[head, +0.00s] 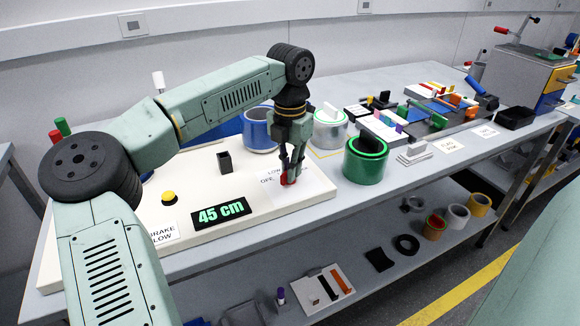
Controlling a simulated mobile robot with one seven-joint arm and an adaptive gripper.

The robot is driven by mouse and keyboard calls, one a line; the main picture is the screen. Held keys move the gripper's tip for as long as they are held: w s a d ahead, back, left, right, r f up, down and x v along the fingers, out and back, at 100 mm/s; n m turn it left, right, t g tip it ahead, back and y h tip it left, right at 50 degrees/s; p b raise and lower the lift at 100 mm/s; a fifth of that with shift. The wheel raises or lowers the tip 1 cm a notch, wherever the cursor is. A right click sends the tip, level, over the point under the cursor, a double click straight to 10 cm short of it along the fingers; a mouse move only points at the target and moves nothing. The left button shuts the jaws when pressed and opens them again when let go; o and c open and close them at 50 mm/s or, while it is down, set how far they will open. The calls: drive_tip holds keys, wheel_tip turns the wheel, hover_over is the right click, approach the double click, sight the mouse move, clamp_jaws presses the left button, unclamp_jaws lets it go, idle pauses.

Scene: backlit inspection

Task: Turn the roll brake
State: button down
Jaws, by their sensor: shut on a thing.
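The roll brake shows as a small red handle (285,180) on the right part of a cream panel (290,210). A white plate around it carries lettering, of which "LO" and "OF" show; the rest is hidden by my gripper. My gripper (289,175) points down over the handle and is shut on it. The fingers cover most of the handle, so its exact angle cannot be told. A display (221,213) on the panel reads "45 cm". A card (163,235) at the panel's left reads "BRAKE LOW", partly behind my arm.
A yellow button (169,198) and a black square post (224,162) stand on the panel. Trays of parts fill the bench farther right.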

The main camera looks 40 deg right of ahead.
drive_tip(key=c, duration=1.7)
unclamp_jaws()
drive_tip(key=shift+r, duration=0.1)
wheel_tip(320, 180, up, 12)
